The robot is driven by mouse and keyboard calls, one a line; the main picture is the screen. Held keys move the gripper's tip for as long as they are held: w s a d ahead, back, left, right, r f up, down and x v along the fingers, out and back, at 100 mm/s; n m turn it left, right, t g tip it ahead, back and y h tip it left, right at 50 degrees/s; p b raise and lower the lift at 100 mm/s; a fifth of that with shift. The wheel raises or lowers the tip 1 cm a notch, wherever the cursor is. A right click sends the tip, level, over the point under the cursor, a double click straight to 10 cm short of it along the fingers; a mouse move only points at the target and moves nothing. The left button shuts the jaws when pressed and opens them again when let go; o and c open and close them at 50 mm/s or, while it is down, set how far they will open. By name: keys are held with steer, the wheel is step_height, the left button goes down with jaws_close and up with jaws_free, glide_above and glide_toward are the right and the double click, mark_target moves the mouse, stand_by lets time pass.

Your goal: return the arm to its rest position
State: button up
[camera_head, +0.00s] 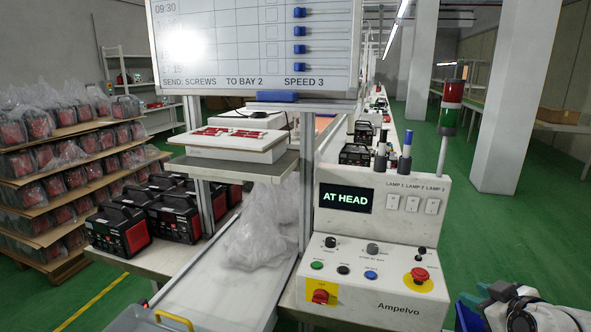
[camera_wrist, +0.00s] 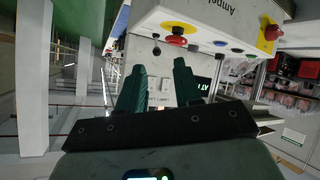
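My gripper (camera_wrist: 159,68) shows in the wrist view as two dark green fingers standing apart. Nothing is held between them. Beyond the fingers is the white control console (camera_wrist: 205,18), which appears upside down in this view. In the head view, part of my arm (camera_head: 525,308) shows at the bottom right corner, to the right of the console (camera_head: 375,290) and apart from it in the picture. Most of the arm is out of frame there, and the fingertips are not clear.
The console carries a red mushroom button (camera_head: 419,274), a yellow-backed red switch (camera_head: 321,294), an "AT HEAD" display (camera_head: 345,197) and a signal lamp post (camera_head: 447,125). A whiteboard (camera_head: 255,45) stands above the bench. Green floor (camera_head: 510,220) is open at right, beside a pillar (camera_head: 510,130).

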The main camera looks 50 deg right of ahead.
steer(key=w+a+f+n+g+y, duration=0.1)
steer(key=w+a+f+y, duration=0.25)
steer(key=a+f, duration=0.45)
steer(key=w+a+f+n+g+y, duration=0.1)
steer(key=w+a+f+y, duration=0.3)
steer(key=a, duration=0.6)
steer(key=s+a+f+n+g, duration=0.1)
steer(key=s+a+f+g, duration=0.1)
steer(key=a+f, duration=0.3)
steer(key=s+a+f+n+g, duration=0.1)
steer(key=s+a+f+g, duration=0.2)
steer(key=a+f, duration=0.3)
steer(key=a, duration=0.4)
steer(key=shift+s+g, duration=0.25)
steer(key=shift+g, duration=0.15)
steer(key=shift+y, duration=0.25)
